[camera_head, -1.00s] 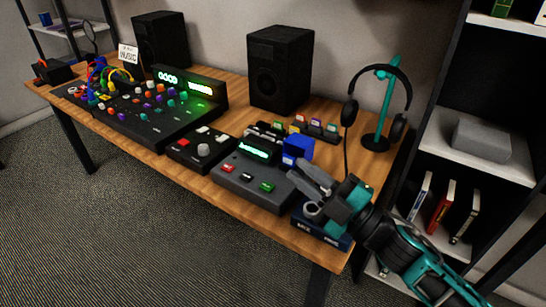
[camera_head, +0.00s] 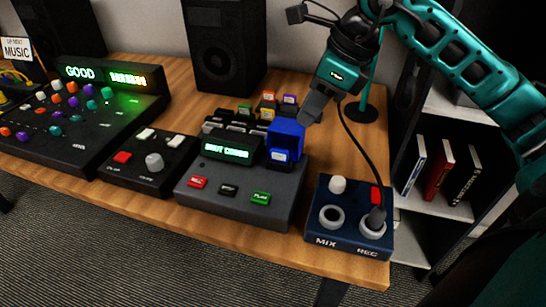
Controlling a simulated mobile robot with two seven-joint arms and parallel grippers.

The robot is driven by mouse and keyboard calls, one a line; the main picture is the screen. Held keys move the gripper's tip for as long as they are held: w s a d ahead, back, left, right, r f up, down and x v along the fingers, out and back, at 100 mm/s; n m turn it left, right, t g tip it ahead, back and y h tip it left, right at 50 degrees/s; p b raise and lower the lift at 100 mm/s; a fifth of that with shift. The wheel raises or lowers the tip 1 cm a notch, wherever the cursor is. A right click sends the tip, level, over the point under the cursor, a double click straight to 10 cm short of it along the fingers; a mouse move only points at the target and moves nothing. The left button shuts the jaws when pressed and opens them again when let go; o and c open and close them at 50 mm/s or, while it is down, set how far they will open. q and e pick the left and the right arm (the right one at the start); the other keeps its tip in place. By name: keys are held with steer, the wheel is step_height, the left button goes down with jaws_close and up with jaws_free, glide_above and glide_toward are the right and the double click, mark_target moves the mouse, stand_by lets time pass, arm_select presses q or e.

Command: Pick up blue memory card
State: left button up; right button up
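The blue memory card (camera_head: 285,138) is a chunky blue block with a pale label on its front. It stands upright at the right rear of the grey device (camera_head: 245,194) with a lit green screen. I cannot tell whether it sits in a slot there. My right gripper (camera_head: 309,114) comes down from the upper right, its grey fingertips at the card's upper right side. One finger hides the other, so I cannot tell whether it is shut on the card. My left gripper is not in view.
Several dark cards with coloured labels (camera_head: 268,113) stand in a rack behind the device. A blue MIX/REC box (camera_head: 349,218) is at the front right, a black button box (camera_head: 151,162) to the left. A speaker (camera_head: 226,48) and headphone stand (camera_head: 362,112) are behind.

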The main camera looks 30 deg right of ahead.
glide_above(281, 150)
steer(key=s+d, duration=0.2)
step_height(281, 150, down, 4)
steer(key=f, duration=0.1)
steer(key=x, duration=0.1)
steer(key=b+x, duration=0.1)
steer(key=x, duration=0.1)
steer(key=b+x, duration=0.1)
steer(key=x, duration=0.1)
steer(key=shift+w+a+r, duration=0.1)
steer(key=shift+w+a, duration=0.05)
steer(key=shift+a, duration=0.1)
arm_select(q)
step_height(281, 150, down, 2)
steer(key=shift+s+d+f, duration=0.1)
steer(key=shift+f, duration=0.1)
arm_select(e)
steer(key=shift+c, duration=0.3)
jaws_close()
